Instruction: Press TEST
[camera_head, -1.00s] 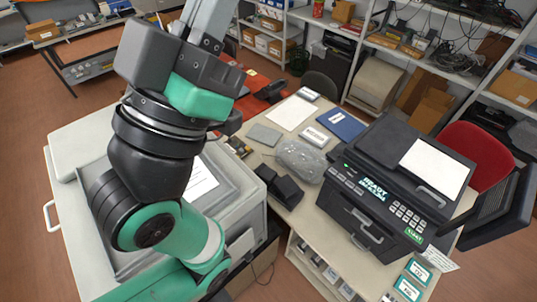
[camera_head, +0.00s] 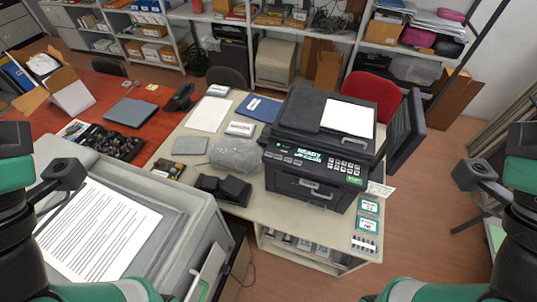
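The black printer (camera_head: 300,185) stands on the beige table in the middle of the head view. Its lit display (camera_head: 319,157) reads READY, with a smaller second line I cannot read. Small grey buttons (camera_head: 285,156) lie left of the display and a keypad (camera_head: 347,167) lies right of it. A green label (camera_head: 354,181) is below the keypad. I cannot read which button is TEST. My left gripper (camera_head: 66,174) is at the left edge and my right gripper (camera_head: 471,175) at the right edge, both far from the printer. Their fingers cannot be made out.
A large pale machine (camera_head: 190,255) with a printed sheet stands at front left. A clear bag (camera_head: 238,155) and black blocks (camera_head: 223,189) lie left of the printer. A monitor (camera_head: 404,130) is at its right. Small cards (camera_head: 368,206) lie on the table's right front.

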